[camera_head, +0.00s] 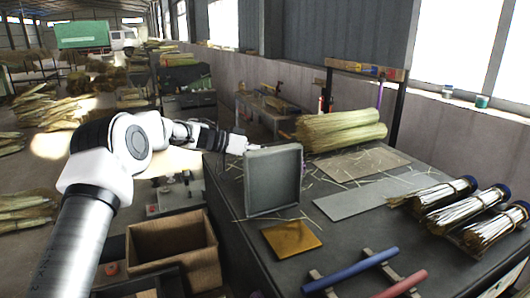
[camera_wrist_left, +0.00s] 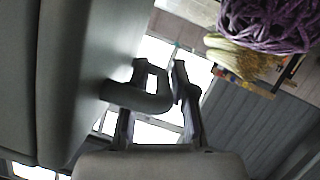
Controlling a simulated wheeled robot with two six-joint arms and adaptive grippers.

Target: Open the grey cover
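The grey cover (camera_head: 272,182) stands raised, nearly upright, on the dark workbench in the head view. It is a square panel with a raised rim. In the left wrist view a large grey panel surface (camera_wrist_left: 70,75), apparently the cover, fills the left side close to the fingers. My left gripper (camera_head: 246,147) is at the cover's upper left edge; I cannot tell if it touches. My right gripper is not in view.
The dark workbench (camera_head: 345,235) holds a straw bundle (camera_head: 340,130), a grey plate (camera_head: 365,197), a yellow plate (camera_head: 291,239), bound bundles (camera_head: 445,205) and blue (camera_head: 350,272) and red (camera_head: 403,285) handles. A cardboard box (camera_head: 172,250) stands left of the bench.

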